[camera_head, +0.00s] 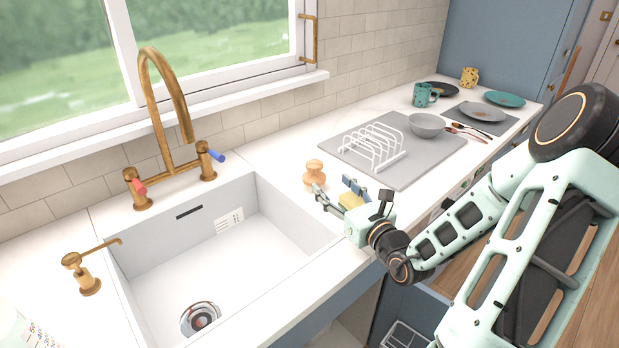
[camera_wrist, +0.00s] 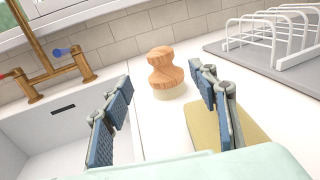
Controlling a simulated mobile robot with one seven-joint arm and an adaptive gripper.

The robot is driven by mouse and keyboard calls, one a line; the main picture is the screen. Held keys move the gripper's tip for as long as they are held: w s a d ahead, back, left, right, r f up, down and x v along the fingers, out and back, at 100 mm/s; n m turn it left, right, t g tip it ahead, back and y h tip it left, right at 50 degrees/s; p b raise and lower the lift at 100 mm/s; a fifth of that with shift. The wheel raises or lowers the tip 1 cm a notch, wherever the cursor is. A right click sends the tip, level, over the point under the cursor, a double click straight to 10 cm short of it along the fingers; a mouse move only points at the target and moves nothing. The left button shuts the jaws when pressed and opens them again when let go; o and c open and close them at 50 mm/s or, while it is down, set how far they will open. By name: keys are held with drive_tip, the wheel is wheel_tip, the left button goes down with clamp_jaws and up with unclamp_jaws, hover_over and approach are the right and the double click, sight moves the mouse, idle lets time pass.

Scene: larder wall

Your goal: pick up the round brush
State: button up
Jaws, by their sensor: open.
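The round brush (camera_head: 314,173) has a wooden knob handle and stands upright on the white counter, just right of the sink. In the wrist view the brush (camera_wrist: 166,75) shows its turned wooden handle over a pale bristle base, ahead of and between my fingers. My gripper (camera_head: 333,194) is open and empty, low over the counter on the near right side of the brush. In the wrist view its blue-padded fingers (camera_wrist: 160,90) are spread wide and do not appear to touch the brush.
A yellow sponge (camera_wrist: 205,130) lies on the counter beside and under my right finger. A white dish rack (camera_head: 374,148) stands on a grey mat behind. The sink (camera_head: 230,275) opens to the left. A brass tap (camera_head: 160,100) rises behind it. A grey bowl (camera_head: 426,125) sits farther right.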

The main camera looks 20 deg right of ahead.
sight(318, 170)
drive_tip(key=shift+f, duration=0.15)
drive_tip(key=w, duration=0.3)
drive_tip(key=w+a, duration=0.1)
drive_tip(key=w, duration=0.6)
drive_tip(key=shift+w+a, duration=0.3)
drive_tip(key=c, duration=1.3)
